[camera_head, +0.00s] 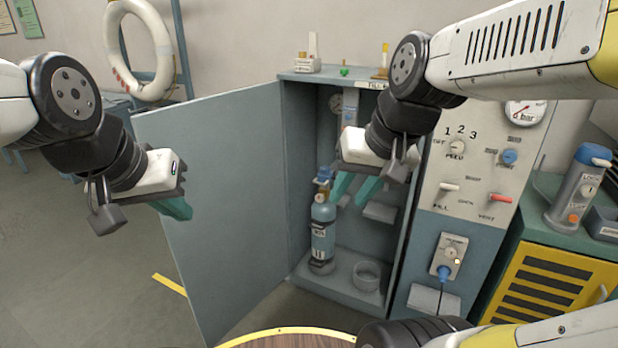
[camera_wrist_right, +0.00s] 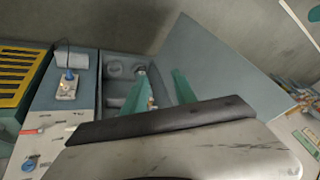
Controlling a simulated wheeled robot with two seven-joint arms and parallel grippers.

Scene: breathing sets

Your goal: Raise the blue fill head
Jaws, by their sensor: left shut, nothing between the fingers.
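A blue gas cylinder (camera_head: 322,238) stands upright inside the open cabinet. A small blue and tan fitting (camera_head: 322,182) is at its top; I cannot tell whether this is the blue fill head. My right gripper (camera_head: 355,190) is at the cabinet opening, to the right of the cylinder's top, with its teal fingers apart and empty. In the right wrist view its fingers (camera_wrist_right: 160,95) are spread, with a small fitting (camera_wrist_right: 151,102) showing between them. The right arm hides part of the cabinet's inside. My left gripper (camera_head: 178,208) is shut and empty, in front of the cabinet door.
The cabinet door (camera_head: 225,200) stands open to the left. A control panel (camera_head: 470,165) with knobs and levers is to the right, above a socket with a blue plug (camera_head: 443,272). A grey ring-shaped holder (camera_head: 367,275) is on the cabinet floor. A yellow-fronted unit (camera_head: 545,295) stands at right.

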